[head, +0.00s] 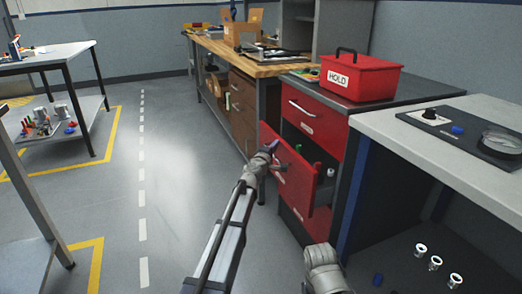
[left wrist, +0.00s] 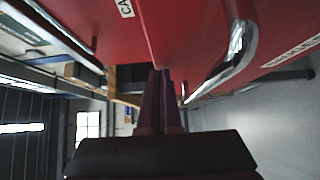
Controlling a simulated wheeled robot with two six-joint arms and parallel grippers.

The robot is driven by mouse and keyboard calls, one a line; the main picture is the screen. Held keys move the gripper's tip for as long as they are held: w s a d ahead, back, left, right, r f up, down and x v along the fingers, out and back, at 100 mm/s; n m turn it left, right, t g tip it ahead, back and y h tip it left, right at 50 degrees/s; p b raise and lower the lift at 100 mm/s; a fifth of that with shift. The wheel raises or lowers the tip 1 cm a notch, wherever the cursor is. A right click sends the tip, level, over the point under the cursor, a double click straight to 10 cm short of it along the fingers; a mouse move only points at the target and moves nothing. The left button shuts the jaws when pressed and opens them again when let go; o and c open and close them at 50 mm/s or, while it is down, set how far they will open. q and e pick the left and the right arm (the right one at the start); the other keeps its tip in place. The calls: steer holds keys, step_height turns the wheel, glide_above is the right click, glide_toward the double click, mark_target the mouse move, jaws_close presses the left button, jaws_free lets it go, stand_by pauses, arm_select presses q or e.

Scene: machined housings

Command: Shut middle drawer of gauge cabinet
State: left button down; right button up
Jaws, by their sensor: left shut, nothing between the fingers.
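The red gauge cabinet (head: 313,128) stands right of the middle in the head view. Its middle drawer (head: 294,176) is pulled out, with a few small items, one green and one dark with a light top, showing inside. The top drawer is shut. My left gripper (head: 271,147) is shut and empty at the upper part of the middle drawer's front. In the left wrist view, the shut fingers (left wrist: 160,75) point along a red face beside a silver handle (left wrist: 228,62). I cannot tell whether they touch the drawer.
A red box labelled HOLD (head: 358,78) sits on the cabinet top. A wooden-topped bench (head: 250,66) stands behind, and a pale bench with a gauge panel (head: 460,133) stands at right. The floor left of the cabinet is clear.

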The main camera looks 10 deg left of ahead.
arm_select(q)
steer(key=w+d, duration=0.6)
steer(key=d, duration=0.3)
steer(key=shift+w+d, duration=0.3)
steer(key=shift+d, duration=0.25)
